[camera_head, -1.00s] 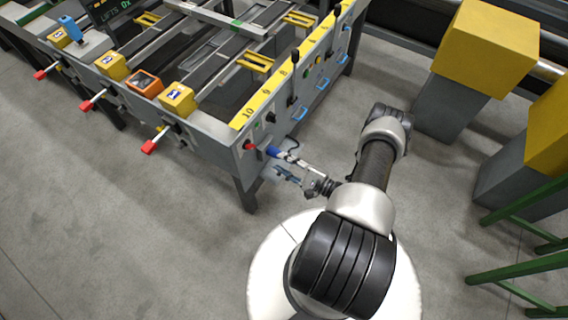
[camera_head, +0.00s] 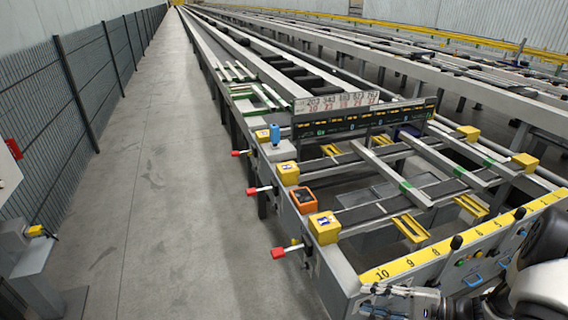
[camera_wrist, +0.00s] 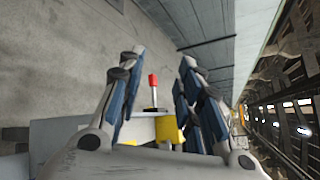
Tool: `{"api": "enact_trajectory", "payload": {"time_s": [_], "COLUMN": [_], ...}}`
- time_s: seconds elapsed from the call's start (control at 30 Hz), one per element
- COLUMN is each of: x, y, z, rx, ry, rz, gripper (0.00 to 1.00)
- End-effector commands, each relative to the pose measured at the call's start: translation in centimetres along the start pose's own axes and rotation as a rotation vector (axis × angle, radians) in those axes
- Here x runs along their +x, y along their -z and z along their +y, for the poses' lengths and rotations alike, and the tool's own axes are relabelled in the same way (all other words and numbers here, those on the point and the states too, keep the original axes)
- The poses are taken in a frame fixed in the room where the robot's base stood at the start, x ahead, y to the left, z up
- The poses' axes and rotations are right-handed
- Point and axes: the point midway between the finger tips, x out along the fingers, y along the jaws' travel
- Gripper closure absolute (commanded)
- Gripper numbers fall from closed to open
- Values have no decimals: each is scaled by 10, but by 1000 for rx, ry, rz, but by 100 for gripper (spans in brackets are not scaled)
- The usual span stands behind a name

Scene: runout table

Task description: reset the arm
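My gripper (camera_head: 385,300) shows at the bottom edge of the head view, in front of the near corner of the runout table (camera_head: 345,285). My arm (camera_head: 540,285) comes in from the lower right and is partly cut off. In the wrist view my gripper (camera_wrist: 158,75) has its two blue-padded fingers well apart with nothing held. Beyond the gap stand a red-tipped lever (camera_wrist: 153,82) and a yellow box (camera_wrist: 167,129); I cannot tell whether the fingers touch anything.
The table's left side carries several red-tipped levers (camera_head: 281,252) and yellow boxes (camera_head: 324,228). A yellow numbered strip (camera_head: 430,255) runs along its front rail. A wide clear floor aisle (camera_head: 150,180) lies left, bounded by a dark mesh fence (camera_head: 85,90).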

Motion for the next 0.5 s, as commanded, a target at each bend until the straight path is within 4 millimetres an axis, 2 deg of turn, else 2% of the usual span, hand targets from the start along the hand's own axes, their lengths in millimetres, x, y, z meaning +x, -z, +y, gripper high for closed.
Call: {"api": "enact_trajectory", "payload": {"time_s": [0.03, 0.2, 0.5], "x": [5, 14, 9], "y": [-20, -84, -183], "z": [-15, -39, -53], "rx": [-41, -157, -413], "ry": [-77, -333, -740], "rz": [-21, -67, -29], "gripper": [68, 68, 68]}}
